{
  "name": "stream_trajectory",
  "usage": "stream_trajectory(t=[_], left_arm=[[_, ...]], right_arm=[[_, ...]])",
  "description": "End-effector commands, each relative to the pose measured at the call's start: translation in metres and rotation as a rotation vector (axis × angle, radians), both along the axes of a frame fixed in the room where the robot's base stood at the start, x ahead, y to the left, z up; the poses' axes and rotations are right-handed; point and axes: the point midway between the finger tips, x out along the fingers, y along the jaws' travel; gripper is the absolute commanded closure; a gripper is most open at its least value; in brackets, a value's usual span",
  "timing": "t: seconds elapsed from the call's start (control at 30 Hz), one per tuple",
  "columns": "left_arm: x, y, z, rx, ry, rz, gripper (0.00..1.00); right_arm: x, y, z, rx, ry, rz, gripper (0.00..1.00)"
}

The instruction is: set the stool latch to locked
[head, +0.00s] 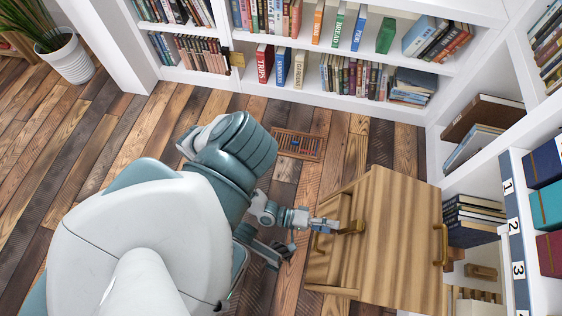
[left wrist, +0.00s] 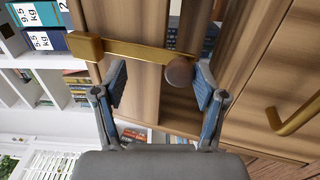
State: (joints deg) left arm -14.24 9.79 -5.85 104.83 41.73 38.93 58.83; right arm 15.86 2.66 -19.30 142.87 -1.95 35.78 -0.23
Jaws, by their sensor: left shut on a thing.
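The stool (head: 390,265) is a box-like piece of striped wood, right of centre in the head view. A brass latch arm (head: 352,228) shows at its left side. In the left wrist view the latch arm (left wrist: 140,51) runs from a square brass block to a round brown knob (left wrist: 180,72). My left gripper (head: 326,226) is at the latch. Its blue-padded fingers (left wrist: 160,85) stand apart around the knob end of the latch, with the knob close to the right finger. The gripper partly hides the latch in the head view. My right gripper does not show.
Brass handles sit on the stool's left side (head: 318,244) and right side (head: 444,245). White bookshelves (head: 300,80) stand behind and to the right. A floor vent (head: 297,145) and open plank floor lie between. A potted plant (head: 68,60) stands far left.

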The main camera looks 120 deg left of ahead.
Motion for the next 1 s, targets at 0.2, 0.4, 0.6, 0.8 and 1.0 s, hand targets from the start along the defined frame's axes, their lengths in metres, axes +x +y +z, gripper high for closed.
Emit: stream_trajectory(t=[0.2,0.4,0.6,0.8,1.0], left_arm=[[-0.014,-0.004,0.006,0.002,-0.016,0.001,0.46],[-0.029,-0.007,0.006,0.002,-0.015,0.001,0.46],[-0.044,-0.011,0.006,0.002,-0.015,0.0,0.46],[-0.059,-0.015,0.005,0.002,-0.015,0.001,0.46],[-0.074,-0.019,0.005,0.001,-0.015,0.0,0.46]], right_arm=[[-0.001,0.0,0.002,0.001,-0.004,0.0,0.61],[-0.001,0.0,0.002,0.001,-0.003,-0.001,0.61],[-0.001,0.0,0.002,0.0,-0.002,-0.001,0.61],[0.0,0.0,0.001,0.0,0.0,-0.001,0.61],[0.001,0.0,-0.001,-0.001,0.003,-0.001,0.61]])
